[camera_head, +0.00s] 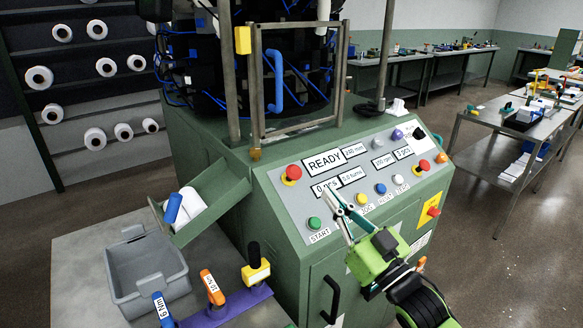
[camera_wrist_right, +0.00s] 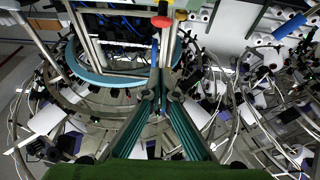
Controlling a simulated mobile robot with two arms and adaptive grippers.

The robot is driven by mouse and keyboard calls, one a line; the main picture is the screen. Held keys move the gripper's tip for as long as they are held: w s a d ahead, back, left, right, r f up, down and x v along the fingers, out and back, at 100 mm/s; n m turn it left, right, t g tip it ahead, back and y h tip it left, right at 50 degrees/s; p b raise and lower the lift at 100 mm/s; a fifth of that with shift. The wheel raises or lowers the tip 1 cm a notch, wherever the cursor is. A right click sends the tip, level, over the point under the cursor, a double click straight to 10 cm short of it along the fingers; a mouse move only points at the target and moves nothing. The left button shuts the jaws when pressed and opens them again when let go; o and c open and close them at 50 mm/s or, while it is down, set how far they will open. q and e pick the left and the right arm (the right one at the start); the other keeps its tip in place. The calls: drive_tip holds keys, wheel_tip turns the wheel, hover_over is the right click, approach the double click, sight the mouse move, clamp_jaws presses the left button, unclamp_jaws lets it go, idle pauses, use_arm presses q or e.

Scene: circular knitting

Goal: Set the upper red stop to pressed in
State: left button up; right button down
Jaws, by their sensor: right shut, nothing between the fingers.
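Two red mushroom buttons sit on the sloped grey control panel (camera_head: 270,200): a left red button (camera_head: 292,172) on a yellow ring near the READY display, and a right red button (camera_head: 424,165). A third red button (camera_head: 433,211) sits lower, on a yellow plate at the cabinet's right. I cannot tell whether any is pressed in. My right gripper (camera_head: 335,196) is shut and empty over the panel's lower middle, below and right of the left red button. Its fingers meet in the wrist view (camera_wrist_right: 163,76). My left gripper is out of view.
A green START button (camera_head: 314,223) and several other buttons surround the gripper. A metal guard frame (camera_head: 258,95) stands behind the panel. A grey bin (camera_head: 147,270) and tools are on the left table. Worktables (camera_head: 510,140) stand at right.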

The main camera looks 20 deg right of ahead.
sight(292, 175)
drive_tip(key=w+a+p, duration=0.1)
drive_tip(key=w, duration=0.2)
drive_tip(key=w+a+p, duration=0.1)
drive_tip(key=w, duration=0.3)
drive_tip(key=w+a+p, duration=0.1)
drive_tip(key=w, duration=0.2)
drive_tip(key=shift+w+r, duration=0.2)
drive_tip(key=shift+w, duration=0.05)
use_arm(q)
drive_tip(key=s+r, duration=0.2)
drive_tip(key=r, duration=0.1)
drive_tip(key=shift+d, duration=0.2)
use_arm(e)
drive_tip(key=shift+w+a+f, duration=0.1)
drive_tip(key=shift+f, duration=0.05)
